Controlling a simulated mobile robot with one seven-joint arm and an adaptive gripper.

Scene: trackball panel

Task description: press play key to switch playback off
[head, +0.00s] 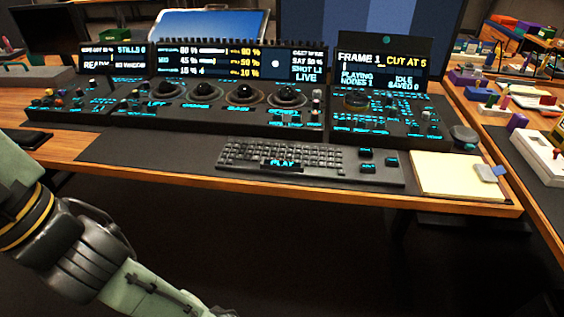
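The play key (282,163) is a dark key with glowing cyan "PLAY" lettering at the front middle of the black keyboard (240,155). The keyboard lies on a dark mat near the desk's front edge. The right-hand screen (383,67) reads "FRAME 1", "CUT AT 5", "PLAYING" and "IDLE". My arm comes in at the lower left, below and in front of the desk, well apart from the keyboard. My gripper is out of the picture, past the bottom edge.
A trackball panel (215,117) with several dark balls stands behind the keyboard. A cream notepad (455,177) lies right of it. A dark control block (395,125) stands at the back right. The desk's wooden front edge (350,198) runs across below the keyboard. The mat left of the keyboard is clear.

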